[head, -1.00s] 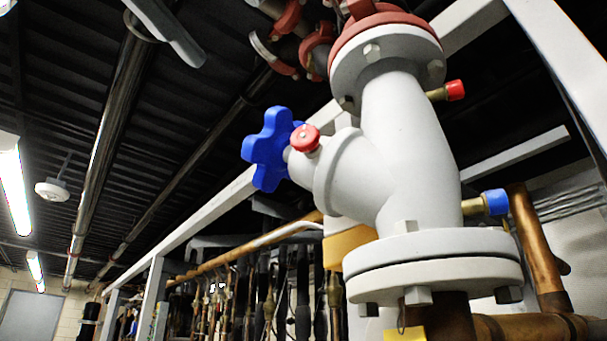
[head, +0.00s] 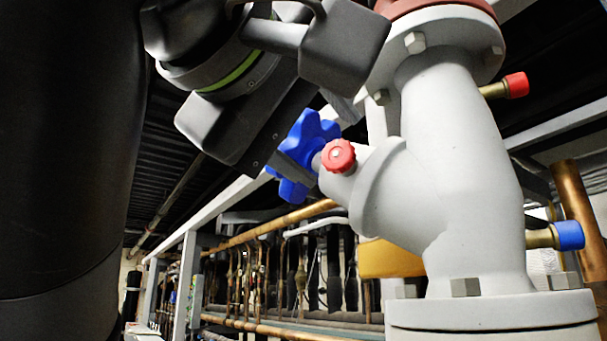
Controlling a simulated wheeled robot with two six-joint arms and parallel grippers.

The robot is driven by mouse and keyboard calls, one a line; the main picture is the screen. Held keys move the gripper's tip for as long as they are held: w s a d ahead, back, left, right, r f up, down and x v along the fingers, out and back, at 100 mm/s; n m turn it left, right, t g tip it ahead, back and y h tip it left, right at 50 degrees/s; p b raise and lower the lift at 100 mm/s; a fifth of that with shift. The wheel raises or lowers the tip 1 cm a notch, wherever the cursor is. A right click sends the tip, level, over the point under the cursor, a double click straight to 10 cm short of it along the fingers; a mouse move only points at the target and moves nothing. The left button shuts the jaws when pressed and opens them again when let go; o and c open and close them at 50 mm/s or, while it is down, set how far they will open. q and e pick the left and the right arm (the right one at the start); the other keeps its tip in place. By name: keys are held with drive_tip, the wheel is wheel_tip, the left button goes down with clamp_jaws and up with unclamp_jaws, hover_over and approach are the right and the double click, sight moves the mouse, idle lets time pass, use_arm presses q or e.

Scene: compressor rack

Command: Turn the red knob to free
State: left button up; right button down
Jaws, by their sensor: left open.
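The red knob (head: 339,155) is a small round cap on the neck of the large grey valve (head: 455,150), in the middle of the head view. Just left of it is the blue star-shaped handwheel (head: 308,137). My left gripper (head: 308,118) is open and comes in from the upper left. Its dark fingers are close to the handwheel and overlap part of it in the picture. I cannot tell whether they touch it. The red knob is in plain view, with no finger on it. My right gripper is not in view.
A red-capped fitting (head: 507,86) and a blue-capped fitting (head: 558,236) stick out on the valve's right side. A copper pipe (head: 580,222) stands at the right. Several pipes and hoses fill the rack below the handwheel.

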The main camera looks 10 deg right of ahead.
sight(335, 154)
use_arm(q)
drive_tip(key=shift+p+x, duration=0.35)
drive_tip(key=shift+x, duration=1.65)
drive_tip(key=shift+c, duration=0.4)
drive_tip(key=c, duration=0.9)
drive_tip(key=shift+f+n+b, duration=0.15)
drive_tip(key=shift+n+b, duration=0.15)
drive_tip(key=shift+n, duration=0.4)
drive_tip(key=o, duration=1)
